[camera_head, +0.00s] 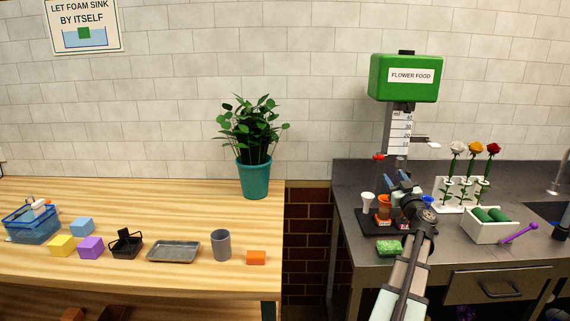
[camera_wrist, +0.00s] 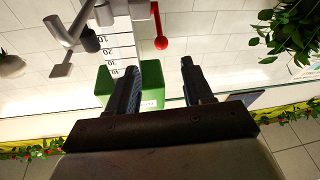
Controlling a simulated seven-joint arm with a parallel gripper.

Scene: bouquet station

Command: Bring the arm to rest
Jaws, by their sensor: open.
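My gripper (camera_head: 397,181) is over the right counter, in front of the flower food dispenser (camera_head: 405,78). In the wrist view its two fingers (camera_wrist: 160,90) stand apart with nothing between them. Behind them, that view shows the green dispenser box (camera_wrist: 152,80), the measuring scale (camera_wrist: 115,45) and a red knob (camera_wrist: 160,42). In the head view my arm and gripper partly hide a black tray (camera_head: 372,222) with small cups, including a white one (camera_head: 368,201) and an orange one (camera_head: 384,205). I cannot tell whether the gripper touches any cup.
A flower rack (camera_head: 462,193), a white box with green rolls (camera_head: 490,231), a purple scoop (camera_head: 520,233) and a green block (camera_head: 389,247) surround my arm. The left wooden table (camera_head: 150,205) holds a blue basket (camera_head: 32,225), blocks, a grey tray (camera_head: 173,251) and a cup (camera_head: 221,245). A gap separates the counters.

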